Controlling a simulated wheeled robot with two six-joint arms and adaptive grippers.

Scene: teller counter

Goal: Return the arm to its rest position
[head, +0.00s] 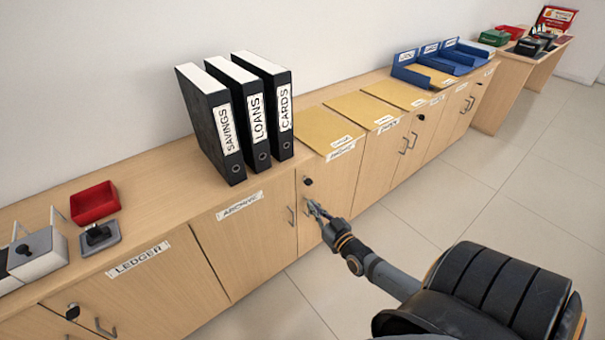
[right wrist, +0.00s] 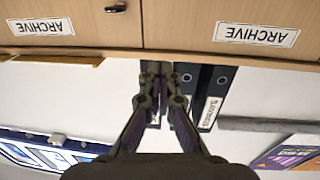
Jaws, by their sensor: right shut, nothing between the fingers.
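My right gripper (head: 313,207) is shut and empty in the head view. My left gripper is not in view.
The long wooden counter (head: 160,188) runs along the wall with closed doors. The tiled floor (head: 470,165) to the right is clear.

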